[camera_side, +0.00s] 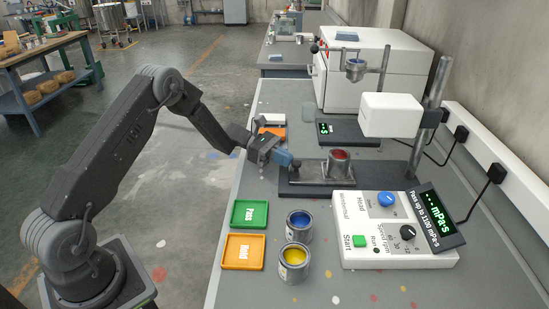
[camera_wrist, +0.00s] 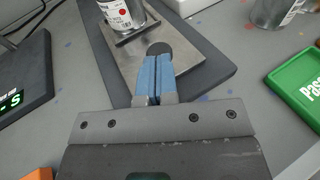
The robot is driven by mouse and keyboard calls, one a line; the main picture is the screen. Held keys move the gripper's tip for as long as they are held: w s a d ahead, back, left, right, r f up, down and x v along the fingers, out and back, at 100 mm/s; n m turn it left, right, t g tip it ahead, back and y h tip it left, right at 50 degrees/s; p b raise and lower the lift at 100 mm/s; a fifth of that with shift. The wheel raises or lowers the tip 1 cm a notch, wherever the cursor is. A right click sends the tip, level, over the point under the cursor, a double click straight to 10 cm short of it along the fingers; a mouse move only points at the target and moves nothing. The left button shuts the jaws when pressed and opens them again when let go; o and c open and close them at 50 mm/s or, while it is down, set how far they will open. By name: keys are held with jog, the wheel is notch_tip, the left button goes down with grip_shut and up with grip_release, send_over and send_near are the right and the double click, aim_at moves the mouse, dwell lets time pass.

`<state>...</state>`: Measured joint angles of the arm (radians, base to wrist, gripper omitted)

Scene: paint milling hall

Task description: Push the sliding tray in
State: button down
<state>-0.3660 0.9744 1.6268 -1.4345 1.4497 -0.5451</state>
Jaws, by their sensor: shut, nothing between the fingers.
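The sliding tray (camera_side: 312,172) is a bare metal plate on a dark base plate of the viscometer. It carries a metal can of red paint (camera_side: 338,165), and the can also shows at the top of the wrist view (camera_wrist: 122,12). A dark round knob (camera_wrist: 159,47) sits at the tray's near end. My gripper (camera_side: 290,160) is shut and empty, with its blue fingers together. In the wrist view its fingertips (camera_wrist: 158,60) are right at the knob; I cannot tell whether they touch it.
The white measuring head (camera_side: 391,115) hangs from a stand beyond the tray. The control box (camera_side: 390,230) stands at the front right. A green Pass tray (camera_side: 249,214), an orange Hold tray (camera_side: 243,252) and blue and yellow paint cans (camera_side: 299,226) (camera_side: 293,262) stand at the front left.

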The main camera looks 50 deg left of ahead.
jog(key=shift+a, duration=0.1)
jog(key=v, duration=1.3)
jog(key=shift+s+a, duration=0.1)
jog(key=shift+a, duration=0.2)
jog(key=shift+d+r+y, duration=0.15)
jog(key=shift+r+y, duration=0.15)
jog(key=shift+r, duration=0.1)
jog(key=s+d+r+n+y, duration=0.35)
jog(key=d+r+y, duration=0.2)
jog(key=y, duration=0.25)
jog(key=x, duration=0.8)
jog(key=shift+w+d+f, duration=0.1)
jog(key=shift+w, duration=0.45)
jog(key=w+d, duration=0.1)
jog(key=w+d+f, duration=0.1)
jog(key=shift+d, duration=0.35)
jog(key=shift+w+d+f, duration=0.1)
jog(key=shift+w+d, duration=0.2)
jog(key=shift+d, duration=0.1)
